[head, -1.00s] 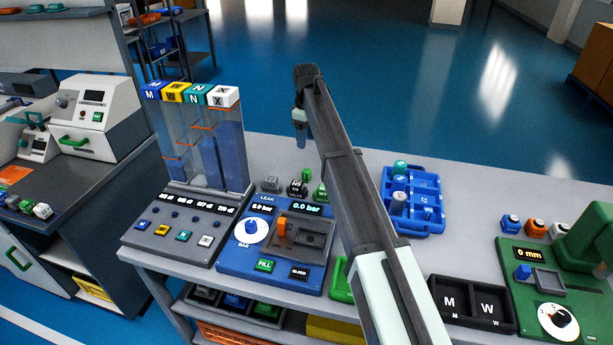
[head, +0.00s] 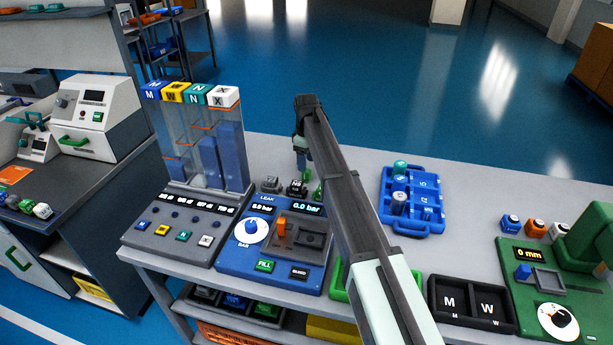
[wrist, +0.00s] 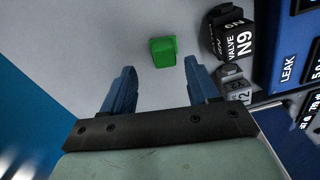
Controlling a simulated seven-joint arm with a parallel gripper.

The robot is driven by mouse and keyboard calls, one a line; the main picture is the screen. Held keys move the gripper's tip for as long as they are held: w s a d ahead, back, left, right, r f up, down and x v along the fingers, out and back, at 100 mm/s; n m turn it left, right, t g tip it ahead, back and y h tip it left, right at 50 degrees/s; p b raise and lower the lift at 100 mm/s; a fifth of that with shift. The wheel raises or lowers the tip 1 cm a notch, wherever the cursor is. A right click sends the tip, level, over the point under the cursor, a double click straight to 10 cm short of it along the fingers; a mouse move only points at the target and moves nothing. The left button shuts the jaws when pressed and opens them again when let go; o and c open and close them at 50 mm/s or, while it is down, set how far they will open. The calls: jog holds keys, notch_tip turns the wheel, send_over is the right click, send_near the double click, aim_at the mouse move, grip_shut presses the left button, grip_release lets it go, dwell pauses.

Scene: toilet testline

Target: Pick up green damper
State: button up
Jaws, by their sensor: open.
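The green damper (wrist: 162,51) is a small green block on the grey bench top in the wrist view, just beyond my fingertips. In the head view it shows only in part (head: 318,189), beside my arm, which covers some of it. My gripper (wrist: 160,68) has two blue fingers spread apart with nothing between them. The damper lies ahead of the gap, nearer the right finger, and the fingers do not appear to touch it. In the head view my gripper (head: 302,160) hangs above the bench behind the small parts; its fingertips are hard to make out.
A black valve marked N9 (wrist: 236,42) and a grey part (wrist: 236,86) stand close right of the damper in the wrist view. The blue leak panel (head: 232,262) lies in front of them. A blue tray (head: 428,228) stands right. Bare bench lies left in the wrist view.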

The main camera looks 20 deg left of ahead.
aim_at(306, 175)
jog(key=shift+s+d+f, duration=0.1)
jog(key=shift+s+f, duration=0.1)
jog(key=shift+f, duration=1)
jog(key=shift+s+f, duration=0.15)
jog(key=shift+f, duration=1)
jog(key=shift+c, duration=0.3)
jog(key=c, duration=1)
